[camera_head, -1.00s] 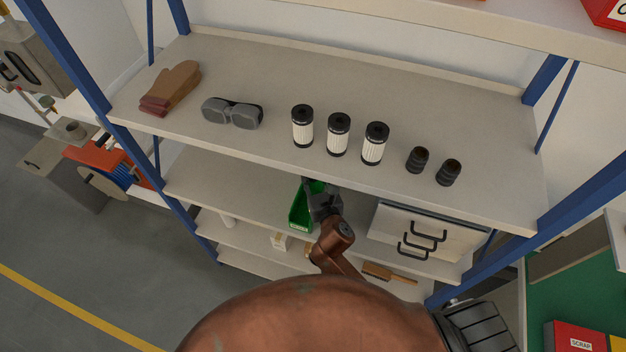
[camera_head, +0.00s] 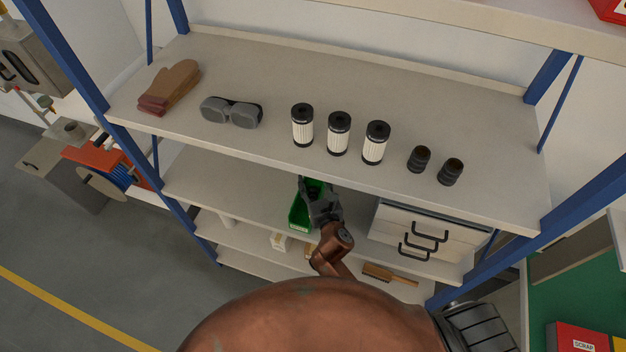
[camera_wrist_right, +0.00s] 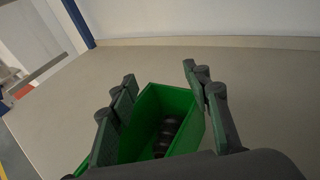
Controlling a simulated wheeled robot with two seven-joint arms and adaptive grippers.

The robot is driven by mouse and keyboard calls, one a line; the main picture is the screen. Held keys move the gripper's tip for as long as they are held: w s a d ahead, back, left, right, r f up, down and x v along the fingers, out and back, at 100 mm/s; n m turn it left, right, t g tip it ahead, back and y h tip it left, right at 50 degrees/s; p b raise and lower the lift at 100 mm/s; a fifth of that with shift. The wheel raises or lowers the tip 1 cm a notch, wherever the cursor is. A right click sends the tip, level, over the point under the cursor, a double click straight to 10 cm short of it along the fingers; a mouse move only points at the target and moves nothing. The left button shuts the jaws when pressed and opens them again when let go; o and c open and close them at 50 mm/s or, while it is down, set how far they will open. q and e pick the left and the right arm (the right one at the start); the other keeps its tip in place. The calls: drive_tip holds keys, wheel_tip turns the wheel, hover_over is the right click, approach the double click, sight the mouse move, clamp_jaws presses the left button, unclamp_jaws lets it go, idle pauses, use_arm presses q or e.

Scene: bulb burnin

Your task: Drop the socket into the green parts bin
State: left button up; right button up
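The green parts bin (camera_head: 299,212) stands on the shelf below the top one, and it fills the middle of the right wrist view (camera_wrist_right: 183,98). A dark ribbed socket (camera_wrist_right: 168,131) lies inside the bin in the right wrist view. My right gripper (camera_head: 319,190) is at the bin, partly covering its right side in the head view. In the right wrist view its two fingers (camera_wrist_right: 158,76) are spread wide above and to either side of the bin, with nothing held between them. My left gripper is not in view.
Two dark ribbed sockets (camera_head: 419,158) stand on the top shelf (camera_head: 260,65), beside three white-and-black filters (camera_head: 338,135), grey goggles (camera_head: 232,112) and brown gloves (camera_head: 170,87). A drawer unit (camera_head: 418,232) stands right of my gripper. A brush (camera_head: 389,274) lies lower down.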

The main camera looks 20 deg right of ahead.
drive_tip(key=shift+r, duration=0.1)
drive_tip(key=shift+r, duration=0.3)
drive_tip(key=s+r, duration=0.2)
drive_tip(key=s, duration=0.9)
drive_tip(key=shift+s, duration=0.4)
drive_tip(key=shift+r, duration=0.1)
